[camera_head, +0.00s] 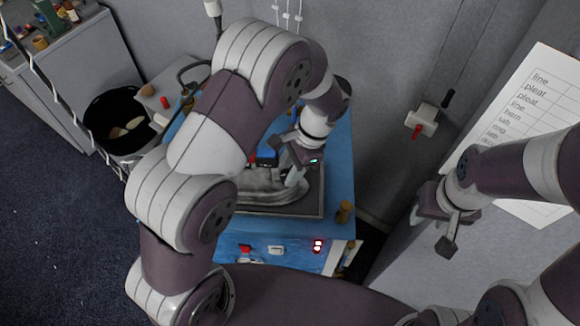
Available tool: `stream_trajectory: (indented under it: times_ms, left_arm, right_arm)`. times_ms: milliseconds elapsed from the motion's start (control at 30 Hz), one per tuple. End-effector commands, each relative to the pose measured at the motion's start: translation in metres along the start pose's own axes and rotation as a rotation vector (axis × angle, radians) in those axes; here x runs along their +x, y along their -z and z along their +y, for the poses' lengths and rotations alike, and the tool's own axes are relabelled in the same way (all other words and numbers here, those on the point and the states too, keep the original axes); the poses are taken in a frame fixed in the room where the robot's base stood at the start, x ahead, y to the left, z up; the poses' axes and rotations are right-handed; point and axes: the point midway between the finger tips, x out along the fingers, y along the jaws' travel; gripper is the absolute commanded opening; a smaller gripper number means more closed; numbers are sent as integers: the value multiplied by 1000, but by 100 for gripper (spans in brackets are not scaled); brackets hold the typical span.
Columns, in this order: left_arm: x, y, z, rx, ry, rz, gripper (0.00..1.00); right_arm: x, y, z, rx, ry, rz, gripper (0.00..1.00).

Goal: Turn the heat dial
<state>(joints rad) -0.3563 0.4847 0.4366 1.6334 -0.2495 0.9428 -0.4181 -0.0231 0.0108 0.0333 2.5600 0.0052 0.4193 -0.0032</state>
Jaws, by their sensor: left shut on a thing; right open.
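My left gripper (294,166) reaches down over the blue table (340,160), above a dark-framed panel (312,200) with a grey, folded-looking shape (262,188) on it. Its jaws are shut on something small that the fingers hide. A small blue block (267,157) shows just left of the jaws. I cannot make out the heat dial; my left arm covers much of this area. My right gripper (438,229) is open and empty, apart from the table, over the pale surface at the right.
A brown cylinder (344,211) stands at the table's right edge. The front has a red switch (245,249) and a lit red light (318,245). A black bin (115,120) stands at the left. A printed sheet (530,120) is at the right, near a white wall fixture (423,119).

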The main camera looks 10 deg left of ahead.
Motion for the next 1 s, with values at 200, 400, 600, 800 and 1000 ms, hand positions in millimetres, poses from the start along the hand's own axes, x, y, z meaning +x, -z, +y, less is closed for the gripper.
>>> stream_trajectory:
  times_ms: [200, 400, 600, 800, 1000]
  left_arm:
    - [-1, 0, -1, -49, -20, 3, 6]
    - [-1, 0, -1, -61, -24, 3, 6]
    - [-1, 0, -1, -60, -24, 3, 6]
    - [-1, 0, -1, -60, -24, 3, 62]
    - [0, 0, -1, -60, -24, 3, 62]
  right_arm:
    - [-1, 0, 0, 0, 0, 0, 43]
    - [-1, 0, 0, 0, 0, 0, 43]
    - [-1, 0, 0, 0, 0, 0, 43]
    - [-1, 0, 0, 0, 0, 0, 43]
    - [-1, 0, 0, 0, 0, 0, 43]
